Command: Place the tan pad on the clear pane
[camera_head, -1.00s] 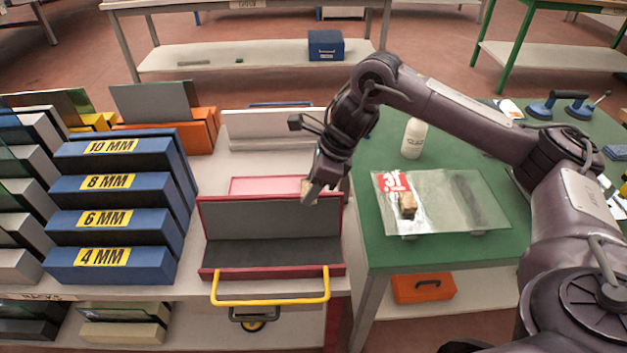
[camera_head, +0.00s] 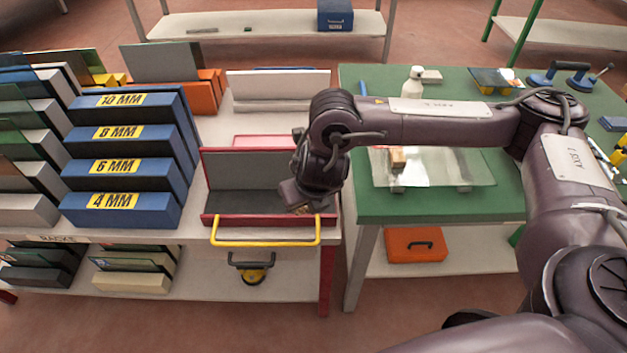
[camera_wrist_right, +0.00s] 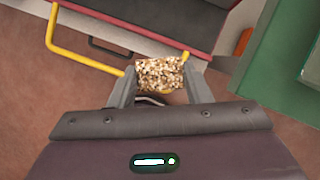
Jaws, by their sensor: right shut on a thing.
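My right gripper (camera_head: 304,207) is over the front right of the red tray, pointing down. In the right wrist view, the gripper (camera_wrist_right: 160,84) is shut on a speckled tan pad (camera_wrist_right: 160,74), gripped between the two fingertips. In the head view only a small part of this pad shows below the fingers. The clear pane (camera_head: 460,167) lies on the green table, to the right of the gripper and partly behind my right arm. My left gripper is not in view.
The red tray (camera_head: 212,218) has a dark lining and a yellow handle (camera_head: 262,243) in front. Blue thickness racks (camera_head: 122,209) stand to its left. A white bottle (camera_head: 413,82) stands behind the pane. An orange case (camera_head: 414,245) is below the green table.

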